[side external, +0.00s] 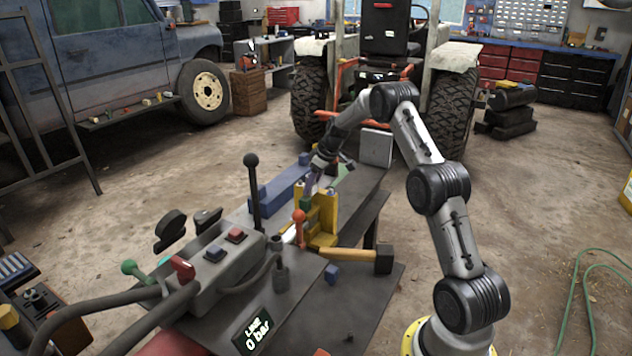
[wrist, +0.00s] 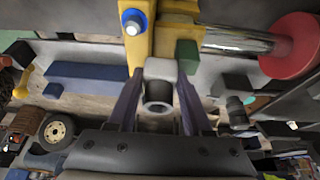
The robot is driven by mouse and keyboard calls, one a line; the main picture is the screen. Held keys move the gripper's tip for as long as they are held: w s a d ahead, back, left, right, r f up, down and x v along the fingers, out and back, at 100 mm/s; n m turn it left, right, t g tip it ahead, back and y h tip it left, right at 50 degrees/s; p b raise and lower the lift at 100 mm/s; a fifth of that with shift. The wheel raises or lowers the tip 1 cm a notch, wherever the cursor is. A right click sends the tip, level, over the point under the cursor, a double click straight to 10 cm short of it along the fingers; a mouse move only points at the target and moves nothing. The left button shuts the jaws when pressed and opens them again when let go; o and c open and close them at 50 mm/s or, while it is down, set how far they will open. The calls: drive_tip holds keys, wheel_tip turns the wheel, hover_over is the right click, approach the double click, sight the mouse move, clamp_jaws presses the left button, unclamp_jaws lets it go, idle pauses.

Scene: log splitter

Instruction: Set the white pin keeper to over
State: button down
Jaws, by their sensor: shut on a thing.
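The white pin keeper (wrist: 160,68) is a small pale block with a round collar below it in the wrist view. It sits against the yellow bracket (wrist: 139,42). My gripper (wrist: 160,88) has its two dark fingers on either side of the keeper, closed on it. In the side external view my gripper (side external: 312,186) reaches down to the yellow bracket (side external: 325,220) on the splitter. The keeper cannot be made out clearly there. Whether it is turned over cannot be told.
A green block (wrist: 187,56) and a blue-capped pin (wrist: 133,22) are close to my fingers. A red-orange knob (side external: 298,215), a tall black lever (side external: 252,185) and a wooden-handled hammer (side external: 350,255) stand or lie near the bracket. A blue beam (side external: 280,190) lies behind.

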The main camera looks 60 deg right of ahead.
drive_tip(key=shift+a, duration=1.15)
drive_tip(key=shift+c, duration=1.6)
unclamp_jaws()
drive_tip(key=shift+d, duration=0.15)
drive_tip(key=shift+s+r, duration=0.1)
drive_tip(key=shift+r, duration=0.15)
drive_tip(key=v, duration=1.3)
drive_tip(key=shift+r, duration=0.15)
